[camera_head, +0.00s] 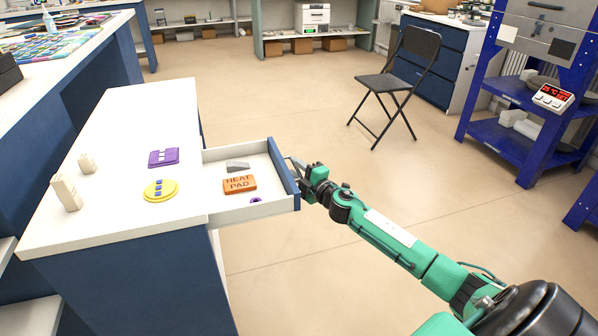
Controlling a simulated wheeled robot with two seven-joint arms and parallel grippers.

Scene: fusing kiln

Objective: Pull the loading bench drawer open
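The loading bench (122,120) has a white top and dark blue sides. Its drawer (225,214) is pulled well out on the right side, with a dark blue front panel (284,175). Inside lie an orange pad marked HEAT PAD (240,184), a grey wedge-like piece (237,166) and a small purple item (255,200). My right gripper (299,173) is at the outer face of the drawer front, its fingers against or very near it. The drawer handle is hidden, and I cannot tell whether the fingers are closed on it. My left gripper is out of view.
On the bench top are a purple piece (164,157), a yellow disc with blue squares (160,190) and cream blocks (66,193). A black folding chair (400,80) and a blue rack (515,140) stand beyond. The floor right of the drawer is clear apart from my arm.

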